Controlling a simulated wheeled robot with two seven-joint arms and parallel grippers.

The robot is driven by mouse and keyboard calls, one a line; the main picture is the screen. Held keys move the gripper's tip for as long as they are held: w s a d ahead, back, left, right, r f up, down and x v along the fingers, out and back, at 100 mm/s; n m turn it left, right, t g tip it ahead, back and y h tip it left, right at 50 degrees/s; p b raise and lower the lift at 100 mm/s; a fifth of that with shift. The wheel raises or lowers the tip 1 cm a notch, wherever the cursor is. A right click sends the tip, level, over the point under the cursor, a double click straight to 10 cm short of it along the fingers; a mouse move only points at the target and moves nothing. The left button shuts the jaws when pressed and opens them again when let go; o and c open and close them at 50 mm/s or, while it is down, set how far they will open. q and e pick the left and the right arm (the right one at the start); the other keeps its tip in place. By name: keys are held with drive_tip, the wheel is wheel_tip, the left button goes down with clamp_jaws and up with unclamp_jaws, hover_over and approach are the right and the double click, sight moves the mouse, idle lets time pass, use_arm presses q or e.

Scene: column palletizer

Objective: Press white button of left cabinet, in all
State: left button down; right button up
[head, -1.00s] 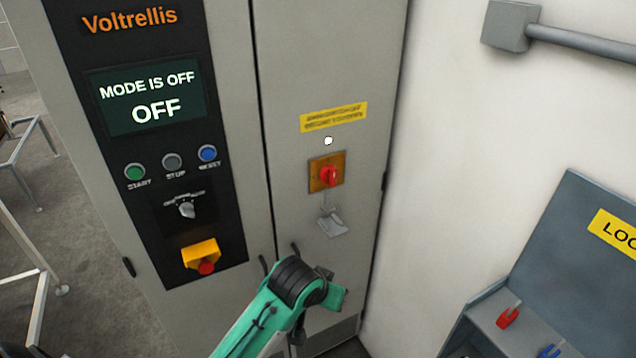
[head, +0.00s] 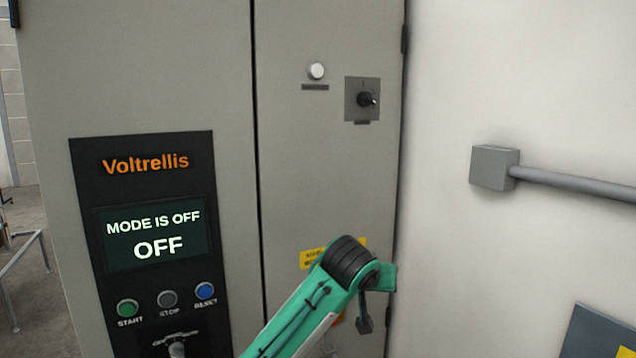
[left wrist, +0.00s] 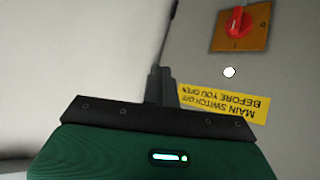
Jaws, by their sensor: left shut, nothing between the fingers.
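A round white button (head: 316,71) sits high on the grey cabinet's right door (head: 300,170), above a small dark label. My left arm reaches up from the bottom in front of this door, below the button and apart from it. In the left wrist view my left gripper (left wrist: 160,82) is shut and empty. That view also shows a red rotary switch (left wrist: 238,22) on an orange plate, a small white round spot (left wrist: 229,72) and a yellow warning label (left wrist: 225,103). The white button cannot be made out there. My right gripper is not in view.
A black rotary knob (head: 366,99) on a grey plate is right of the button. The left door carries a control panel (head: 155,160) whose screen (head: 153,238) reads OFF, with green, grey and blue buttons. A grey conduit box (head: 494,168) is on the white wall.

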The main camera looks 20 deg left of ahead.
use_arm(q)
drive_tip(key=a+r+n+t+y, duration=0.1)
drive_tip(key=a+r+n, duration=0.1)
drive_tip(key=r, duration=1.2)
drive_tip(key=s+a+r+n+t+y, duration=0.1)
drive_tip(key=a+r+n, duration=0.1)
drive_tip(key=r, duration=1.3)
drive_tip(key=a+r+n+t, duration=0.2)
drive_tip(key=a+r, duration=0.1)
drive_tip(key=r, duration=1.2)
drive_tip(key=shift+s+r+y, duration=0.2)
drive_tip(key=shift+s+y, duration=0.15)
drive_tip(key=shift+y, duration=0.05)
drive_tip(key=shift+d, duration=0.1)
